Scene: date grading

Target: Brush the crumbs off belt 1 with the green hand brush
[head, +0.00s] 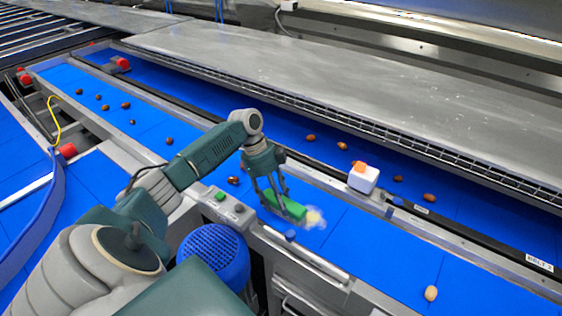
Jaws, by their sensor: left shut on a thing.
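The green hand brush (284,206) is held low over the near blue belt (355,240), close to that belt's near edge. My left gripper (271,190) is shut on the brush from above. A pale, whitish and yellowish patch (314,219) that looks like crumbs lies on the belt just right of the brush. I cannot tell whether the bristles touch the belt. A label at the far right is too small to read surely. My right gripper is out of view.
Brown dates (125,105) lie scattered on both belts, with a paler one (431,293) at lower right. A white box with an orange top (363,177) stands on the divider between belts. A button panel (228,206) and blue motor (214,252) are at the near edge.

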